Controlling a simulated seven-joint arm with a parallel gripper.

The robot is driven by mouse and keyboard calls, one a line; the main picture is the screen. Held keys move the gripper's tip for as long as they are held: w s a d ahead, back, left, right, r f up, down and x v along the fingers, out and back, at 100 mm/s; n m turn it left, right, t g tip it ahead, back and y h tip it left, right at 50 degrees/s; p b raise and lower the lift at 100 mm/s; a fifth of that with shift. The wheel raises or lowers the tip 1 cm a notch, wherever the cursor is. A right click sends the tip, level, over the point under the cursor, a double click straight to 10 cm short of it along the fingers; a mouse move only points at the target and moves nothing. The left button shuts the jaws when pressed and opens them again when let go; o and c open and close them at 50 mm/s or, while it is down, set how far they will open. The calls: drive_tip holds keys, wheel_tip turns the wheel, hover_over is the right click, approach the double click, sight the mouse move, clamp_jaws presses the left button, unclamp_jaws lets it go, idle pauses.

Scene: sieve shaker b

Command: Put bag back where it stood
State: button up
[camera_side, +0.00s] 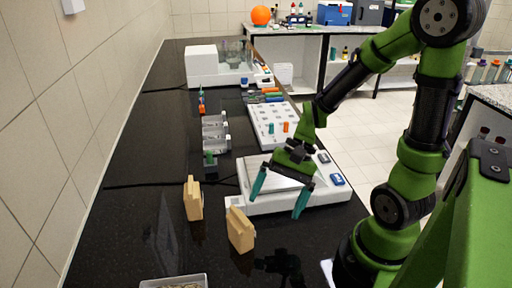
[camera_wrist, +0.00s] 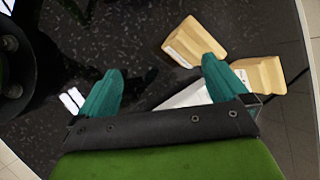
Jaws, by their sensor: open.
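Two tan, block-like bags stand upright on the black counter. One bag (camera_side: 193,203) is farther back, and the other bag (camera_side: 241,232) is nearer the side camera. I cannot tell which one the task means. Both also show in the wrist view, one bag at top centre (camera_wrist: 196,42) and one bag to its right (camera_wrist: 264,74). My gripper (camera_side: 279,204) hangs over the white balance, to the right of the bags, with its teal fingers spread and nothing between them. In the wrist view my gripper (camera_wrist: 162,68) has dark counter between its fingertips.
The white balance (camera_side: 325,201) lies under my gripper. Behind it are a white tray with small coloured pieces (camera_side: 268,112), a row of grey holders (camera_side: 216,133) and a white machine (camera_side: 203,66). A pale tray (camera_side: 147,283) is at the bottom edge. The counter left of the bags is clear.

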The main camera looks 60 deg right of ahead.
wheel_tip(320, 180, up, 15)
drive_tip(key=n+t+h, duration=0.5)
drive_tip(key=n+t, duration=0.1)
drive_tip(key=n, duration=0.2)
drive_tip(key=shift+d+f, duration=0.15)
drive_tip(key=shift+d, duration=0.2)
